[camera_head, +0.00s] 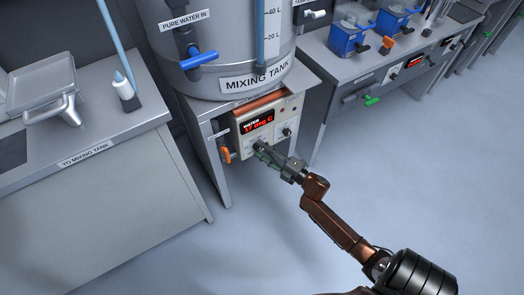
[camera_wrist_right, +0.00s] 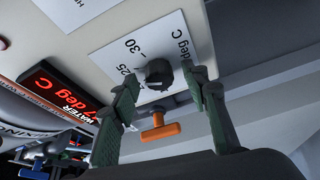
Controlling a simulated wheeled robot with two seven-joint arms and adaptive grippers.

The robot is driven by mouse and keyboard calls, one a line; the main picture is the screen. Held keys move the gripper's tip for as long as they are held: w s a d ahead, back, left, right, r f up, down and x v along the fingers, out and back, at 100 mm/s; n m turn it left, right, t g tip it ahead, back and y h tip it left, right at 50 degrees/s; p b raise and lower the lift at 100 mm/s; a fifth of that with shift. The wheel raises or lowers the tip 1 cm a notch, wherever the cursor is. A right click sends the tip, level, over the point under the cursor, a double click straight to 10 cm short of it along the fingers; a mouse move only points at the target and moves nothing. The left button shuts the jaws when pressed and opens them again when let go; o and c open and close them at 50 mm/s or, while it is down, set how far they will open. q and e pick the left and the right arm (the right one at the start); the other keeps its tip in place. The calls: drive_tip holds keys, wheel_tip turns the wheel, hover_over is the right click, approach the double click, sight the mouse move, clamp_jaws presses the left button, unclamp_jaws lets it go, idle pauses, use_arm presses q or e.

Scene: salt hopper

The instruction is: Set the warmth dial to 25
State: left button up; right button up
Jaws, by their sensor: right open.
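The warmth dial (camera_wrist_right: 158,74) is a black round knob on a white scale plate (camera_wrist_right: 118,48) marked 25, 30 and deg C in the right wrist view. Where its pointer stands is hard to tell. My right gripper (camera_wrist_right: 160,78) is open, with one green finger on each side of the dial; whether they touch it is unclear. In the head view my right gripper (camera_head: 260,150) is at the lower part of the control panel (camera_head: 283,107) and covers the dial. A red display (camera_head: 257,122) there shows the water temperature in deg C, its digits blurred. My left gripper is out of view.
The panel sits below the mixing tank (camera_head: 225,82). An orange valve handle (camera_head: 226,155) is left of the panel and shows below the dial in the wrist view (camera_wrist_right: 160,132). Another black knob (camera_head: 286,132) is at the panel's right. The floor in front is clear.

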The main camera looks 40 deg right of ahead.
drive_tip(key=shift+s, duration=0.25)
drive_tip(key=s+d, duration=0.1)
drive_tip(key=s, duration=1)
drive_tip(key=shift+s+d+f, duration=0.2)
drive_tip(key=shift+d+f, duration=0.15)
drive_tip(key=shift+f, duration=0.05)
drive_tip(key=shift+f, duration=0.1)
